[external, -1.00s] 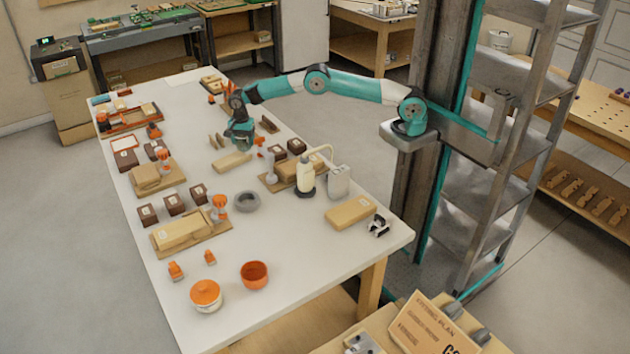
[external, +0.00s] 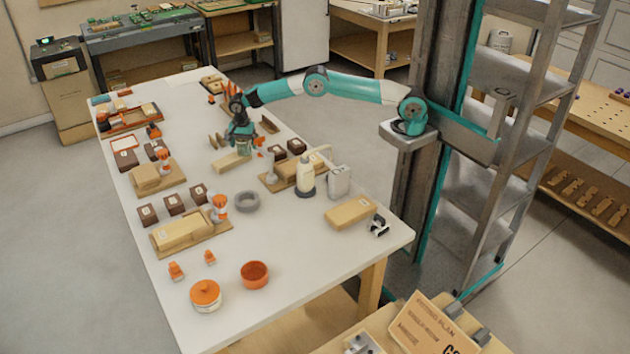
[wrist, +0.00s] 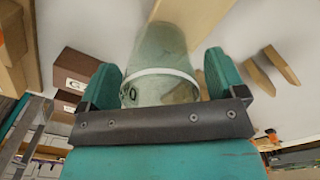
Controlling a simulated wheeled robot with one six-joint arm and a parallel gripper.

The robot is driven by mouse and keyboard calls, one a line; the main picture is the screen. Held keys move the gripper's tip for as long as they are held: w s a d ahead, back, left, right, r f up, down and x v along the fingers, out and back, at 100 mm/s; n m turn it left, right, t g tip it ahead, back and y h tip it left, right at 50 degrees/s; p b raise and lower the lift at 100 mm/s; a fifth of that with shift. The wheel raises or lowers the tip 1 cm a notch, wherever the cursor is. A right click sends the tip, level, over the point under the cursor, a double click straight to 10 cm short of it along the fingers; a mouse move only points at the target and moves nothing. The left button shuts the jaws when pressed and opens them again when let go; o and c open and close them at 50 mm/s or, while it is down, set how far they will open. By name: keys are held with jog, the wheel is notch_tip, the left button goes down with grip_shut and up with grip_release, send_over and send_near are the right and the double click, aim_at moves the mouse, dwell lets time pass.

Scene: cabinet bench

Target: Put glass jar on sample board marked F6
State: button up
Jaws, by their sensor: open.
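The glass jar (wrist: 162,50) is a clear, greenish cylinder with a pale band and a dark printed mark. In the wrist view it stands between the two teal fingers of my gripper (wrist: 163,85), with small gaps on both sides. My gripper (external: 241,140) is open over the back middle of the table in the external view, with the jar (external: 244,151) partly hidden under it. A pale wooden board (external: 228,163) lies just in front of the jar; it also shows in the wrist view (wrist: 196,18). No F6 mark is readable.
Brown labelled boxes (wrist: 75,70) stand to the left in the wrist view, and thin wooden pieces (wrist: 270,70) to the right.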

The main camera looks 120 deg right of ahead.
notch_tip(320, 180, up, 12)
jog(key=b, duration=0.1)
jog(key=w+a+r+n, duration=0.2)
jog(key=a+r+n, duration=0.2)
jog(key=a, duration=0.5)
jog(key=w+a+r+n, duration=0.1)
jog(key=a+r+n, duration=0.2)
jog(key=a+n, duration=0.35)
jog(key=s+a+r+n+t+y, duration=0.1)
jog(key=s+a+r+n, duration=0.15)
jog(key=a, duration=0.55)
jog(key=s+a+r+n, duration=0.2)
jog(key=a+n, duration=0.1)
jog(key=a, duration=0.6)
jog(key=s+a+n+y, duration=0.2)
jog(key=s+a+n, duration=0.9)
jog(key=s+a, duration=0.55)
jog(key=s+a+f+n, duration=0.1)
jog(key=s+a+n, duration=0.1)
jog(key=s, duration=0.5)
jog(key=s+a+f+n+g+y, duration=0.1)
jog(key=s+a+n, duration=0.2)
jog(key=s+n, duration=0.2)
jog(key=s, duration=0.3)
jog(key=shift+a+f, duration=0.15)
jog(key=shift+a, duration=0.15)
